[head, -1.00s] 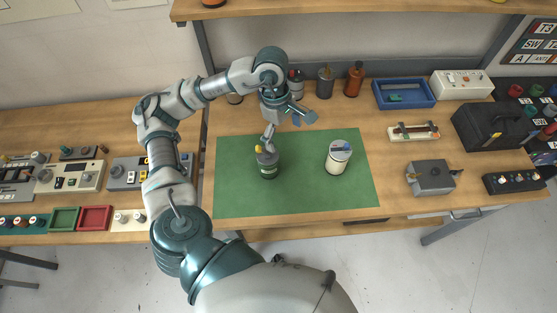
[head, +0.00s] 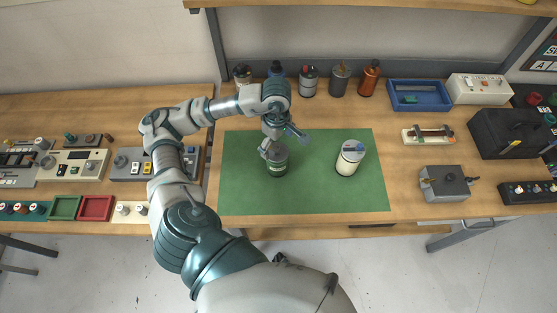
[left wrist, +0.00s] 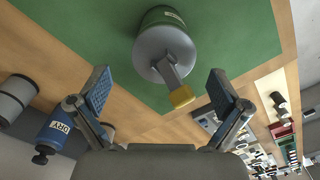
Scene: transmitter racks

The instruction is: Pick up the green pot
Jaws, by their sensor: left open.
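The green pot (head: 277,166), dark green with a grey lid, stands upright on the green mat (head: 240,195). In the left wrist view the pot (left wrist: 163,16) is at the top centre, with a yellow-tipped grey lever on its lid. My left gripper (head: 284,141) is open and empty, just above and behind the pot in the head view, hiding part of its lid. In the left wrist view my left gripper's (left wrist: 158,84) blue-padded fingers are spread wide, and the lever reaches into the gap between them. My right gripper is out of view.
A cream pot (head: 350,161) with a blue-grey lid stands to the right on the mat. Several bottles and pots, including an orange one (head: 369,78), line the bench's back. A blue tray (head: 420,108) and a grey box (head: 444,183) are right. Bare mat lies in front.

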